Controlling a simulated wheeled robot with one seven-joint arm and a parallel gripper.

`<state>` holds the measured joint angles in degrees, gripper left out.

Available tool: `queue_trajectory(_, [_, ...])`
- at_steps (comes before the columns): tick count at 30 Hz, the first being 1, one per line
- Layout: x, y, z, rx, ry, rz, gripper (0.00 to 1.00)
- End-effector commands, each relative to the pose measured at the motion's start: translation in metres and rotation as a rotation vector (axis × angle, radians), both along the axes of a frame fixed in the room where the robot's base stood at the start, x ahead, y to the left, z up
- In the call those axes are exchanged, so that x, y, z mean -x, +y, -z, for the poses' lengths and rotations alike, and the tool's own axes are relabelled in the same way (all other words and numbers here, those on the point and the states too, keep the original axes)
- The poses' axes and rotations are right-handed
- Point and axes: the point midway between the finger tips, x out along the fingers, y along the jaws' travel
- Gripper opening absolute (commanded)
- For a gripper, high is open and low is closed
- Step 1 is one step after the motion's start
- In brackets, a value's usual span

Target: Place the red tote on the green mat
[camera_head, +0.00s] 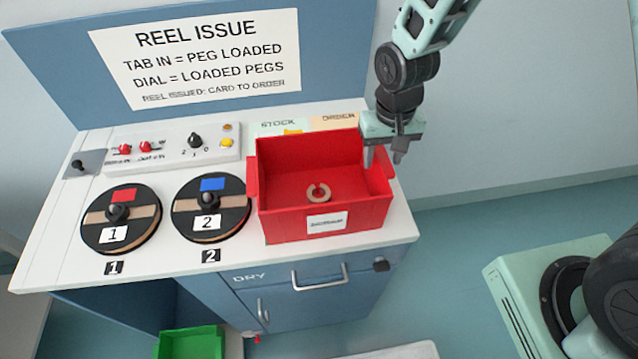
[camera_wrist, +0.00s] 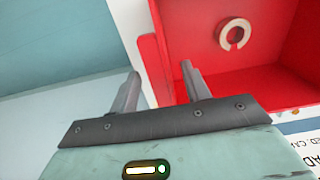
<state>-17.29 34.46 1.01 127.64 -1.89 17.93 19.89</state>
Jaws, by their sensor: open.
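The red tote (camera_head: 290,222) stands upright on the white counter top, with a white label on its front. A tan split ring (camera_head: 318,193) lies inside it. My gripper (camera_head: 384,158) is open at the tote's right side. In the wrist view, the tote (camera_wrist: 195,20) has a red side flange (camera_wrist: 152,62) that appears between the fingers of my gripper (camera_wrist: 160,74); I cannot tell whether they touch it. No clear green mat shows. A pale green patch marked STOCK (camera_head: 278,124) lies behind the tote, and I cannot tell whether it is a mat.
Two black reels, reel 1 (camera_head: 108,207) and reel 2 (camera_head: 225,190), sit left of the tote. A switch panel (camera_head: 172,146) stands behind them. A tan ORDER patch (camera_head: 333,121) is behind the tote. A green bin (camera_head: 190,343) is low in front.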

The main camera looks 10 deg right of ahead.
Motion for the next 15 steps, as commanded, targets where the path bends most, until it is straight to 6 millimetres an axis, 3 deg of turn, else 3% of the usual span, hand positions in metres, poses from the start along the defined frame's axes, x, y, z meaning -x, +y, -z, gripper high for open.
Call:
queue_trajectory(6, [0.001,-0.001,0.021,0.001,0.001,0.001,0.47])
queue_trajectory(15, [0.0,-0.001,0.025,0.0,0.0,0.001,0.47])
